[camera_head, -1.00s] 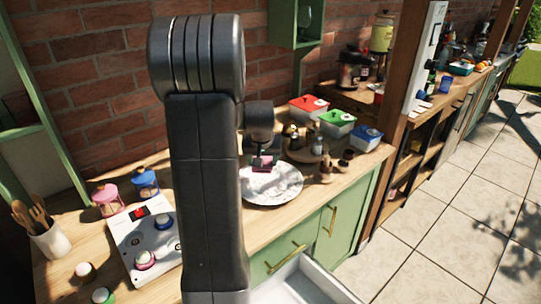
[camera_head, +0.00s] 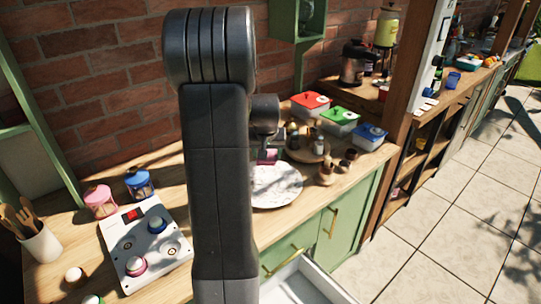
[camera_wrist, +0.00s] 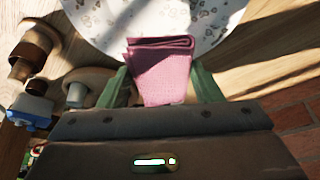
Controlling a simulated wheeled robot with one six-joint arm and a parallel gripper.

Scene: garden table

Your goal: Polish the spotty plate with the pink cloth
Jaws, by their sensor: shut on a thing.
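The spotty plate (camera_head: 280,188) is white with small dark specks and lies on the wooden counter, partly hidden behind my arm in the head view. It also shows at the top of the wrist view (camera_wrist: 110,15), where its specks are clear. The pink cloth (camera_wrist: 160,70) is folded and sits between the green fingers of my gripper (camera_wrist: 162,86), which is shut on it. In the head view the pink cloth (camera_head: 267,156) is at the plate's far rim. I cannot tell whether it touches the plate.
A round wooden stand (camera_head: 308,150) with small jars is right behind the plate. Red (camera_head: 310,103), green (camera_head: 340,120) and blue (camera_head: 370,136) lidded boxes stand beyond. A white button panel (camera_head: 145,245) is at left. An open drawer (camera_head: 305,285) juts out in front.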

